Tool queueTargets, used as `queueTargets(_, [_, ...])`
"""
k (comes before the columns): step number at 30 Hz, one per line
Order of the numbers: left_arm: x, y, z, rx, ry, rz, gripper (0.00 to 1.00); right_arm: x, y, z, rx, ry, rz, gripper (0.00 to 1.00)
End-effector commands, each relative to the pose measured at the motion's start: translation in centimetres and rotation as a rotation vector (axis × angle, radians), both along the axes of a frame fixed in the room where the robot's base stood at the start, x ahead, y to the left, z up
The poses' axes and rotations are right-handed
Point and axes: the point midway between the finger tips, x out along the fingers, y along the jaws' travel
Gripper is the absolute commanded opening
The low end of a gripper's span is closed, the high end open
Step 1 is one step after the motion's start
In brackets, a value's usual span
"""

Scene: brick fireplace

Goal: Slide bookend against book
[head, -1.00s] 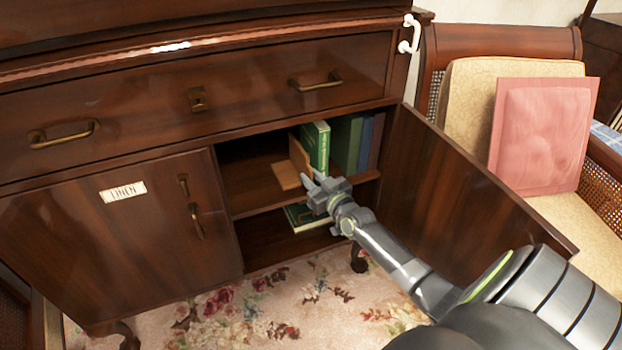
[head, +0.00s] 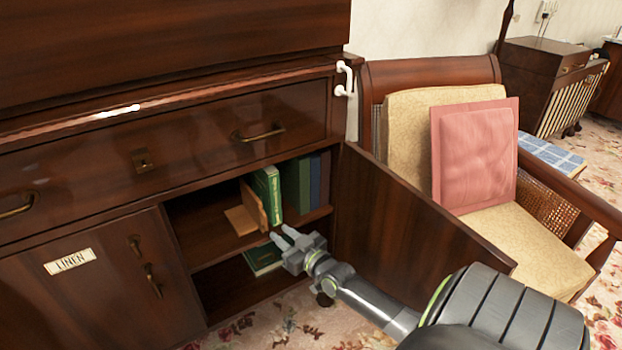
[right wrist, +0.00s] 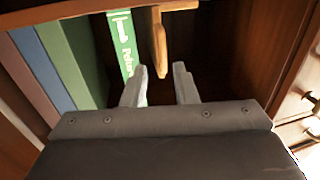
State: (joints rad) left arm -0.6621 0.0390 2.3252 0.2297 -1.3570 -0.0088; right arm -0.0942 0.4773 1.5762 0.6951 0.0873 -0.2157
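The light wooden bookend (head: 254,206) stands on the upper shelf of the open cabinet, its flat foot (head: 240,220) pointing left. In the right wrist view the bookend (right wrist: 158,42) shows edge-on. A bright green book (head: 269,194) with white lettering stands upright just right of it. In the right wrist view a narrow dark gap shows between that book (right wrist: 122,45) and the bookend. My left gripper is not in view.
Darker books (head: 302,182) stand at the shelf's right end. A green book (head: 262,259) lies on the lower shelf. The open cabinet door (head: 400,222) stands close to the right of my arm. An armchair with a pink cushion (head: 475,155) is beyond it.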

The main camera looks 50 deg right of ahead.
Motion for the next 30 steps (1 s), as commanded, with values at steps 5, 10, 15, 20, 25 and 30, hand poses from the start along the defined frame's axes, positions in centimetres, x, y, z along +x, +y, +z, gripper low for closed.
queueTargets(5, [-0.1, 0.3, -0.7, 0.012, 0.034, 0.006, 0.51, -4.0, 0.1, 0.1, -0.001, 0.004, 0.0, 0.26])
queueTargets(10, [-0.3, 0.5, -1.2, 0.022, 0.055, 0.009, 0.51, -7.2, 0.3, 0.0, -0.001, 0.003, 0.0, 0.26])
queueTargets(15, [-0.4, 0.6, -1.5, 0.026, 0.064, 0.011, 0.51, -9.2, 0.3, 0.0, 0.0, 0.002, 0.0, 0.26])
queueTargets(20, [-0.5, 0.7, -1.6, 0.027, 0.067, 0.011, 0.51, -10.0, 0.4, 0.0, -0.001, 0.001, 0.0, 0.26])
queueTargets(25, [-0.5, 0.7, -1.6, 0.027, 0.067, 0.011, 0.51, -10.1, 0.4, 0.0, -0.001, 0.0, 0.0, 0.26])
queueTargets(30, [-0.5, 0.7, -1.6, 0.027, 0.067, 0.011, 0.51, -10.1, 0.4, 0.0, -0.005, 0.001, 0.001, 0.31])
